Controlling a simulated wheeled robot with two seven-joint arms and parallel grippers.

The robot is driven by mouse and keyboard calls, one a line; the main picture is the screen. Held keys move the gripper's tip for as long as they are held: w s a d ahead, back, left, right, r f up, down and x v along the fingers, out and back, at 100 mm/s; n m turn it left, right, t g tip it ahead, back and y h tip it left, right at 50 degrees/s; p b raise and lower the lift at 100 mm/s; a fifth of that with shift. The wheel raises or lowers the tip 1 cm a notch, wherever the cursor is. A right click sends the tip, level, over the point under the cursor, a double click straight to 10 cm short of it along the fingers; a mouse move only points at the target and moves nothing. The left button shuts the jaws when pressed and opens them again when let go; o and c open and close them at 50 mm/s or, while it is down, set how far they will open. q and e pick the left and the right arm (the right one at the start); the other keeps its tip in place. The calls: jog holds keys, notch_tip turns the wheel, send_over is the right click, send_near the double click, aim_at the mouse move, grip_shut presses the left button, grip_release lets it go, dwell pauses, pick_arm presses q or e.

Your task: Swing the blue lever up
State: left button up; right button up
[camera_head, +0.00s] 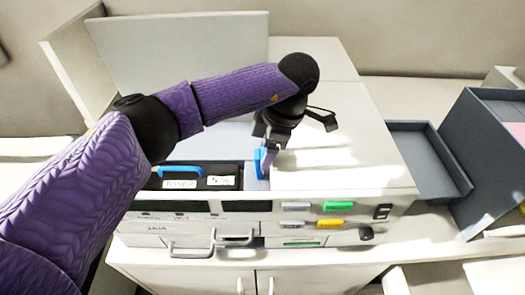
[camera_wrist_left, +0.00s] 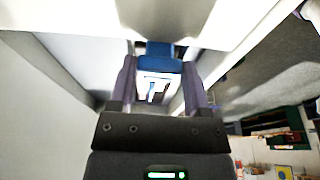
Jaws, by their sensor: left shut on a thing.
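The blue lever (camera_head: 258,163) stands at the front of the white machine's top, at the right end of the dark panel. My left gripper (camera_head: 268,152) reaches down to it from above and is shut on it. In the left wrist view the lever (camera_wrist_left: 158,63) shows as a blue block between the two fingers (camera_wrist_left: 160,82), with a white face bearing blue marks. My gripper hides part of the lever in the head view. My right gripper is in neither view.
A blue handle (camera_head: 181,171) lies on the labelled dark panel left of the lever. A grey tray (camera_head: 428,185) and a dark box stand at the right.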

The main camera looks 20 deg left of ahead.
pick_arm(q)
jog(key=o, duration=1.3)
jog(key=shift+r, duration=0.1)
jog(key=b+v, duration=0.1)
jog(key=v, duration=0.8)
jog(key=shift+d+r, duration=0.15)
jog(key=shift+r, duration=0.25)
jog(key=shift+f, duration=0.1)
